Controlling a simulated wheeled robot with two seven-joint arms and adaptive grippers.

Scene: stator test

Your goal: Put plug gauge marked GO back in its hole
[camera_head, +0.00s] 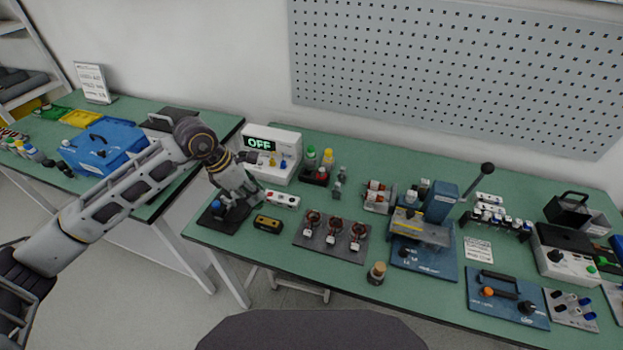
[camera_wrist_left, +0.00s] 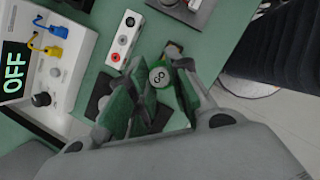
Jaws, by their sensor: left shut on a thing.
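The plug gauge marked GO (camera_wrist_left: 158,77) shows in the left wrist view as a green handle with a pale round end face that bears the letters. It sits between the fingers of my left gripper (camera_wrist_left: 153,92), which is shut on it. In the head view my left gripper (camera_head: 238,203) is low over the left front of the green table, over a black holder (camera_head: 212,221). Dark parts of the holder (camera_wrist_left: 98,97) show beside the fingers in the wrist view. The hole and the gauge's lower end are hidden. My right gripper is not in view.
A white tester (camera_head: 285,142) reading OFF stands behind the gripper. A white button box (camera_head: 283,199) and a yellow-black object (camera_head: 268,223) lie close on the right. A plate with several stators (camera_head: 332,236) is farther right. The table's front edge is near.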

